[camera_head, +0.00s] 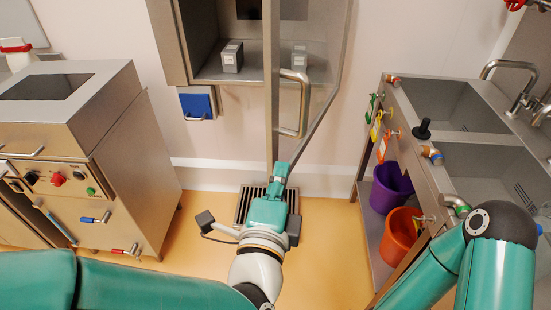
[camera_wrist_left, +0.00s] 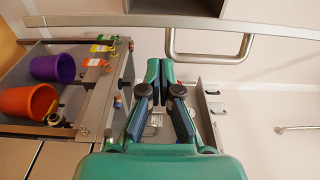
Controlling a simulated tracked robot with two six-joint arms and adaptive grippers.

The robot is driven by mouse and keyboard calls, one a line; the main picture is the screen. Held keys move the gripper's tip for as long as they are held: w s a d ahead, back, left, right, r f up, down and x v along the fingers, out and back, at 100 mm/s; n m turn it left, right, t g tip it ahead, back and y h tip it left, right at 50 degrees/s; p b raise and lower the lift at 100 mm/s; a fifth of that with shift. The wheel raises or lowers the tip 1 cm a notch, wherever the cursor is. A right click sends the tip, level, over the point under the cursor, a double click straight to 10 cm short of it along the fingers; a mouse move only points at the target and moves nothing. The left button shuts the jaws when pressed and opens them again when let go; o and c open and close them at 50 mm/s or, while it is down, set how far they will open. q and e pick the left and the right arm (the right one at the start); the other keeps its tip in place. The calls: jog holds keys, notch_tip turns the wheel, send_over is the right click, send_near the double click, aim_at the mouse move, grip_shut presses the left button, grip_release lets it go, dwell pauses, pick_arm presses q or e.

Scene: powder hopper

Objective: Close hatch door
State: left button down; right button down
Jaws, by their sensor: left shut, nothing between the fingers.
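The hatch door (camera_head: 271,75) is a steel-framed panel that stands open, swung out from the wall hatch (camera_head: 172,50). Its bar handle (camera_head: 303,105) is on the right of the near frame post. The handle also shows at the top of the left wrist view (camera_wrist_left: 210,59), just beyond the fingertips. My left gripper (camera_head: 281,170) is shut and empty, at the door's lower end and below the handle. In the left wrist view its fingers (camera_wrist_left: 160,65) point up toward the door frame. Whether they touch the door is unclear. My right gripper is out of view; only its arm shows.
A grey box (camera_head: 231,58) stands inside the hatch. A steel machine (camera_head: 130,150) with knobs and valves is at left. A sink bench (camera_head: 400,130) with purple (camera_head: 391,187) and orange (camera_head: 399,235) buckets is at right. A floor drain (camera_head: 243,205) lies below my left gripper.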

aim_at(289, 141)
pick_arm(q)
jog(key=w+p, duration=0.1)
jog(key=w, duration=0.2)
jog(key=w+p, duration=0.2)
jog(key=w, duration=0.1)
jog(key=w+d+p, duration=0.1)
jog(key=w+p, duration=0.1)
jog(key=w, duration=0.1)
jog(key=shift+w+d+f, duration=0.1)
jog(key=shift+w, duration=0.15)
